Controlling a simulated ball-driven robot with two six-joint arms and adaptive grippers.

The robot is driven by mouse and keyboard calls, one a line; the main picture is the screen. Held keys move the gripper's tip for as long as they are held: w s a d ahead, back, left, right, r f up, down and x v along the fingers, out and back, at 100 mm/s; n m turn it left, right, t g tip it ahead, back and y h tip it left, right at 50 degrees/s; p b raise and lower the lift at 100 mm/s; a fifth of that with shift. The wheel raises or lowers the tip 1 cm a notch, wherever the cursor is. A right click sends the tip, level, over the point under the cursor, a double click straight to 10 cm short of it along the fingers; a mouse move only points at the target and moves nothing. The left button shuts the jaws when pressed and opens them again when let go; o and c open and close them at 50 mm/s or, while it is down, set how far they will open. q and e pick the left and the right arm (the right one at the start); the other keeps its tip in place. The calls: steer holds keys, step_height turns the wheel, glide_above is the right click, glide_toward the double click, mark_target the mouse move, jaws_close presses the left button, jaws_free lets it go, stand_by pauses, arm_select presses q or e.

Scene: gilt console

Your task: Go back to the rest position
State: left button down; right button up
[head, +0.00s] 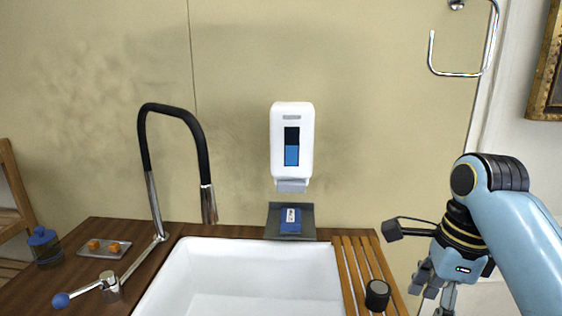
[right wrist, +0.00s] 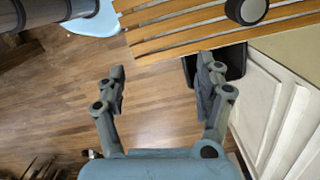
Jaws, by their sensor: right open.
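My right arm comes in from the right in the head view. My right gripper (head: 432,285) hangs at the right, beside the wooden slatted rack (head: 355,262). In the right wrist view the right gripper (right wrist: 160,85) is open, with nothing between its fingers and the wooden floor behind them. The slatted rack also shows at the top of the right wrist view (right wrist: 165,30). My left gripper is in neither view.
A white sink (head: 250,275) with a black-hosed faucet (head: 175,110) fills the front middle. A soap dispenser (head: 291,145) hangs above a blue packet (head: 290,220). A dark round object (head: 377,294) stands on the rack. A blue jar (head: 44,246) and a soap dish (head: 104,249) stand left.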

steer(key=s+d+n+t+h, duration=0.2)
steer(key=s+d+n+t, duration=0.15)
steer(key=s+n, duration=1.8)
steer(key=d+f+g+b, duration=0.2)
steer(key=f+b, duration=1)
steer(key=f, duration=2.7)
steer(key=s+d+f+b, duration=0.1)
steer(key=s+f+b, duration=0.4)
steer(key=s+f, duration=0.5)
steer(key=s+d+f+b, duration=0.1)
steer(key=s+f+b, duration=0.5)
steer(key=f, duration=1.1)
steer(key=s, duration=0.4)
steer(key=shift+d+f+g, duration=0.2)
steer(key=shift+f+g, duration=0.15)
